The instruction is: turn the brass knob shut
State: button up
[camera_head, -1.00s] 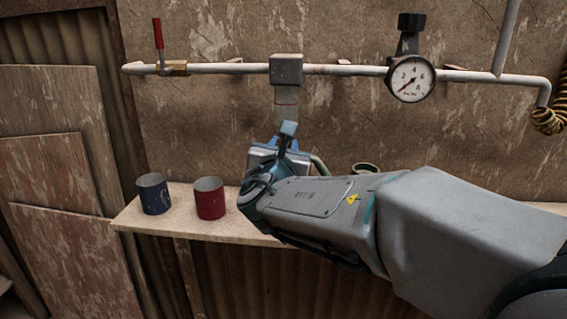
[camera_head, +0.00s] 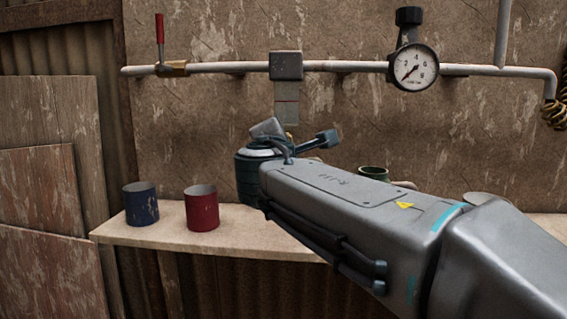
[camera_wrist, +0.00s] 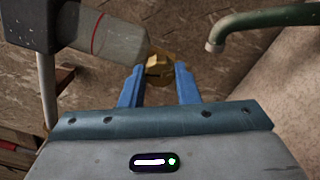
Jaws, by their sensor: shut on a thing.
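The brass knob (camera_wrist: 160,66) sits at the end of a clear grey bowl (camera_wrist: 120,42) in the wrist view. My gripper (camera_wrist: 158,76) has its two blue fingers on either side of the knob and is shut on it. In the head view the bowl (camera_head: 287,103) hangs under a grey block (camera_head: 286,66) on the pipe. My wrist hides the fingers and most or all of the knob there. How far the knob is turned cannot be told.
A blue cup (camera_head: 141,205) and a red cup (camera_head: 202,210) stand on the shelf (camera_head: 125,234) left of my wrist. A red-handled valve (camera_head: 160,30) and a gauge (camera_head: 413,67) are on the pipe. A green tube (camera_wrist: 265,20) passes near my gripper.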

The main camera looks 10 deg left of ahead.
jog(key=shift+f+m+b, duration=0.15)
jog(key=shift+m+b, duration=1.25)
jog(key=shift+m, duration=0.1)
jog(key=o, duration=1)
jog(key=shift+c, duration=0.2)
jog(key=s+b, duration=0.2)
jog(key=s, duration=1.1)
jog(key=shift+s, duration=0.4)
